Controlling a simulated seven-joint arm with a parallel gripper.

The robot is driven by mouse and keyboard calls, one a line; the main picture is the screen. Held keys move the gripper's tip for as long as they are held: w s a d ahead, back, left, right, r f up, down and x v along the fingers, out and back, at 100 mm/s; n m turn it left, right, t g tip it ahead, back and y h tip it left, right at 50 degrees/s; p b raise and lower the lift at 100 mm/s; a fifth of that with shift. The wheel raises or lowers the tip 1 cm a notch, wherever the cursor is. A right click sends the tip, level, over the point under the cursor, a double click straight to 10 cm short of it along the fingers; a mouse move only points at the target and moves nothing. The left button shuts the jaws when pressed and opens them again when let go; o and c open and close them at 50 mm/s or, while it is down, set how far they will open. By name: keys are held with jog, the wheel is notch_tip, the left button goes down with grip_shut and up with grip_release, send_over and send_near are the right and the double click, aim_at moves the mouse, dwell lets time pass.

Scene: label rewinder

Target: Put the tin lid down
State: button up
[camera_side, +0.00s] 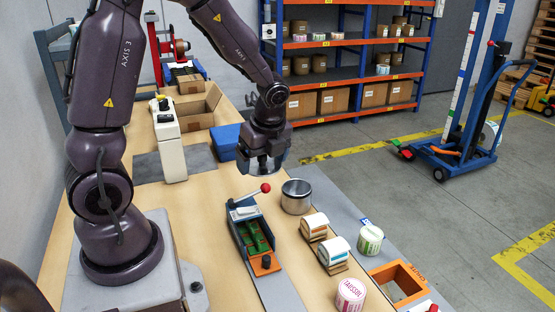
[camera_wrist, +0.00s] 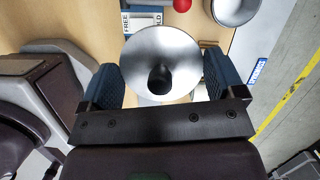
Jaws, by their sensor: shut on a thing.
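The tin lid (camera_wrist: 162,52) is a round silver disc with a black knob. In the wrist view it sits between the two blue pads of my gripper (camera_wrist: 163,85), which is shut on it. In the side view my gripper (camera_side: 265,165) holds it in the air above the wooden table, and the lid is mostly hidden there by the fingers. The open silver tin (camera_side: 296,197) stands on the table below and to the right of my gripper. The tin also shows at the top right of the wrist view (camera_wrist: 234,10).
A green and grey device with a red-knobbed lever (camera_side: 255,235) stands below my gripper. Label rolls (camera_side: 369,240), an orange-framed chute (camera_side: 398,282) and a blue box (camera_side: 224,140) are nearby. A white upright machine (camera_side: 170,140) stands left. Some bare table lies between the blue box and the device.

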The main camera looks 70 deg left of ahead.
jog(key=shift+s+d, duration=0.2)
jog(key=shift+s, duration=0.2)
jog(key=shift+w+f, duration=0.2)
jog(key=shift+f, duration=0.35)
jog(key=shift+w+f, duration=0.2)
jog(key=shift+f, duration=0.35)
jog(key=w+a+f+m, duration=0.1)
jog(key=w+f, duration=0.3)
jog(key=w, duration=0.3)
jog(key=w+a+f+m, duration=0.1)
jog(key=w+f, duration=0.2)
jog(key=w, duration=0.5)
jog(key=m+t, duration=0.1)
jog(key=m, duration=0.1)
send_over(333, 203)
jog(key=f, duration=0.9)
jog(key=shift+d+f, duration=0.1)
jog(key=shift+d, duration=0.25)
jog(key=shift+f, duration=0.1)
